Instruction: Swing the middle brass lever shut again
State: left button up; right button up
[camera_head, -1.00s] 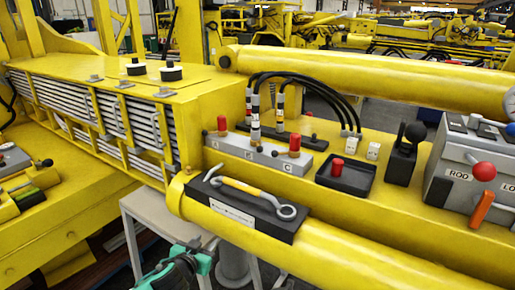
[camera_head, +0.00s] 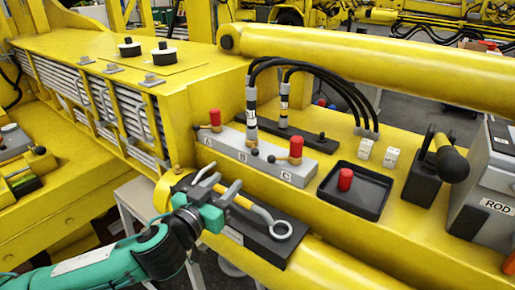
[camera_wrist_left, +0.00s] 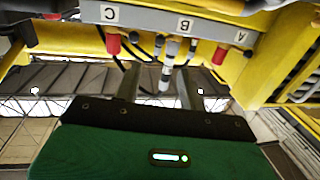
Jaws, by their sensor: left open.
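The grey valve block (camera_head: 262,160), marked A, B and C, sits on the yellow boom; it also shows upside down in the wrist view (camera_wrist_left: 215,30). Red caps stand at A (camera_head: 215,118) and C (camera_head: 296,146). A hose coupling (camera_head: 251,115) stands upright at B, the middle position. A small dark lever knob (camera_head: 254,152) shows at its foot; the brass of that lever is too small to make out. My left gripper (camera_head: 219,180) is open and empty, in front of the block and above the wrench holder. In the wrist view its fingers (camera_wrist_left: 157,88) point toward B, apart from it.
A black tray (camera_head: 350,205) with a red cap stands right of the block. Black hoses (camera_head: 320,70) arch behind it. A control box (camera_head: 490,190) is at far right.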

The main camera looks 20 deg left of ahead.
aim_at(253, 153)
pick_arm(q)
jog(key=w+p, duration=0.2)
jog(key=w, duration=0.1)
jog(key=w+d+r+p, duration=0.1)
jog(key=shift+w, duration=0.3)
jog(key=w+p, duration=0.1)
jog(key=w, duration=0.1)
jog(key=w+p, duration=0.1)
jog(key=w, duration=0.1)
jog(key=w+d+p, duration=0.1)
jog(key=w, duration=0.1)
jog(key=shift+w+d+f, duration=0.1)
jog(key=shift+w+f, duration=0.1)
jog(key=shift+w, duration=0.15)
jog(key=shift+w+d+f+p, duration=0.1)
jog(key=shift+w+p, duration=0.2)
jog(key=shift+w, duration=0.25)
jog(key=shift+w+f, duration=0.1)
jog(key=c, duration=0.7)
grip_shut()
pick_arm(e)
jog(key=s+r, duration=0.3)
jog(key=r, duration=0.3)
jog(key=shift+r, duration=0.4)
